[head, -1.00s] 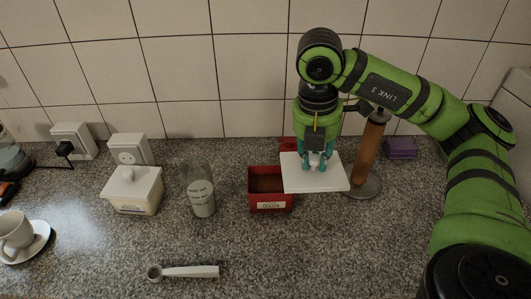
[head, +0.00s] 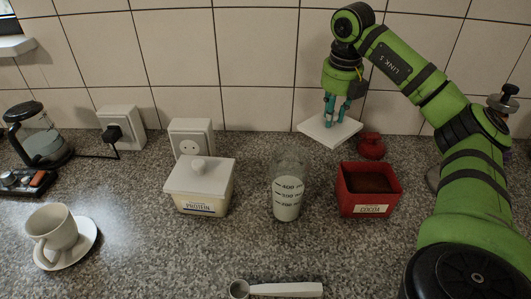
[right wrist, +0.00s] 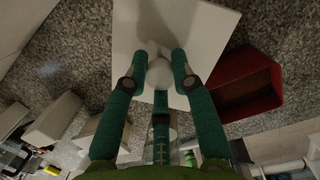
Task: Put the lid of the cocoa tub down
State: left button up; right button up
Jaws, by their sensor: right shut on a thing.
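The cocoa tub (head: 354,203) is an open red box with brown powder inside and a "COCOA" label, on the counter at the right of the head view. It also shows in the right wrist view (right wrist: 222,79). Its lid (head: 314,131) is a square white plate, behind and left of the tub, close to the tiled wall. My right gripper (head: 335,118) is shut on the lid's round knob (right wrist: 160,78), with the lid (right wrist: 205,28) beneath the fingers. I cannot tell whether the lid touches the counter. My left gripper is not in view.
A measuring beaker (head: 287,203) stands left of the tub, then a lidded protein tub (head: 203,205). A small red object (head: 371,147) is close right of the lid. A scoop (head: 285,289) lies in front; a cup (head: 52,230) on a saucer is left. Sockets line the wall.

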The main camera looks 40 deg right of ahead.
aim_at(311, 121)
jog(key=w+a+f, duration=0.1)
jog(key=w+f+p, duration=0.1)
jog(key=w+a, duration=0.1)
jog(key=w, duration=0.1)
jog(key=shift+a+f, duration=0.35)
jog(key=shift+f, duration=0.05)
jog(key=w+a+f, duration=0.1)
jog(key=w+a+f+p, duration=0.1)
jog(key=w, duration=0.1)
jog(key=w+a+f, duration=0.1)
jog(key=w, duration=0.1)
jog(key=shift+f+p, duration=0.3)
jog(key=shift+p, duration=0.1)
jog(key=shift+w+f, duration=0.15)
jog(key=shift+f, duration=0.05)
notch_tip(311, 121, down, 3)
jog(key=shift+f+p, duration=0.1)
jog(key=shift+p, duration=0.35)
jog(key=shift+f, duration=0.35)
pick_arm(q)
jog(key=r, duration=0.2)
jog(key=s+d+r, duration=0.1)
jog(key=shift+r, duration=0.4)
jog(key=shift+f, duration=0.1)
pick_arm(e)
jog(key=shift+f, duration=0.15)
jog(key=o, duration=1)
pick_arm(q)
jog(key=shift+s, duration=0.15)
